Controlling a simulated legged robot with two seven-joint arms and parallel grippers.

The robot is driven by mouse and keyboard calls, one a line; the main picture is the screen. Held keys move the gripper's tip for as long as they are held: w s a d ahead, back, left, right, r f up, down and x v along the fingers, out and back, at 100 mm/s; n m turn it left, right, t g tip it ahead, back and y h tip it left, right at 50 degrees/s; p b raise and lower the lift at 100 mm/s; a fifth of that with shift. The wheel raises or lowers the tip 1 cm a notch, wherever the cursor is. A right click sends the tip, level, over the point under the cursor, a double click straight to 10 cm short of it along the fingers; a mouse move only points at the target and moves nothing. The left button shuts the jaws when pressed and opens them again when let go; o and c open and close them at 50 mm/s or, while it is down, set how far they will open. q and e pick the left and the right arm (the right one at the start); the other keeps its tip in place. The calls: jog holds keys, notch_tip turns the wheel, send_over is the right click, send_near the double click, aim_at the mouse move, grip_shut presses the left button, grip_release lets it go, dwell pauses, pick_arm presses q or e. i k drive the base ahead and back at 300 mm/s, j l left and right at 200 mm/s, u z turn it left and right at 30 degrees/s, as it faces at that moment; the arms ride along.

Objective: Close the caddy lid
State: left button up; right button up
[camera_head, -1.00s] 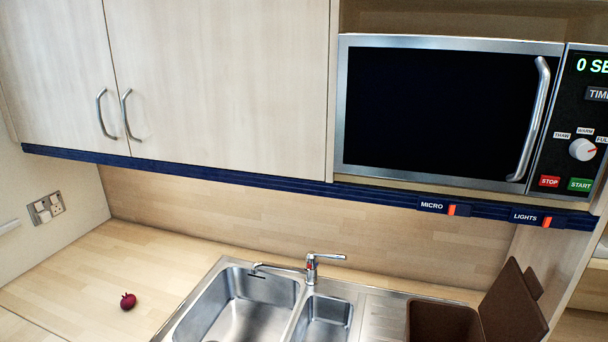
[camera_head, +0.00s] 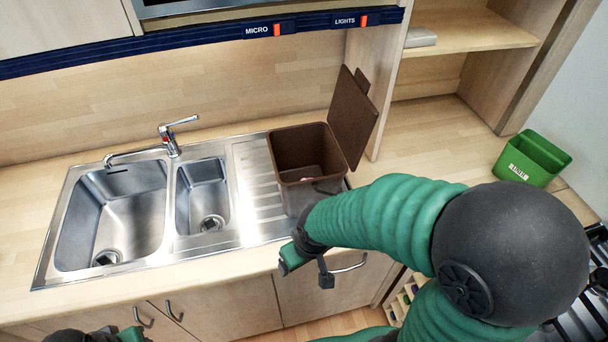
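The brown caddy (camera_head: 284,196) stands on the sink's draining board. Its lid (camera_head: 352,118) is open, hinged on the right side and standing up, tilted outward to the right. A small pale pinkish item shows inside the caddy, too small to name. My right gripper (camera_head: 307,268) hangs in front of the caddy, below its rim and near the counter's front edge. Its fingers are apart with nothing between them. My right forearm hides the caddy's lower right front. Only a small part of my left gripper (camera_head: 104,336) shows at the bottom left edge; its fingers are mostly cut off.
The double-bowl sink (camera_head: 115,215) and tap (camera_head: 172,138) are left of the caddy. A partition panel (camera_head: 384,85) stands close behind the lid. A green container (camera_head: 532,158) sits on the right counter, near a hob (camera_head: 590,300). The counter between partition and green container is clear.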

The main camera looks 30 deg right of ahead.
aim_at(352, 118)
jog(key=z, duration=1.4)
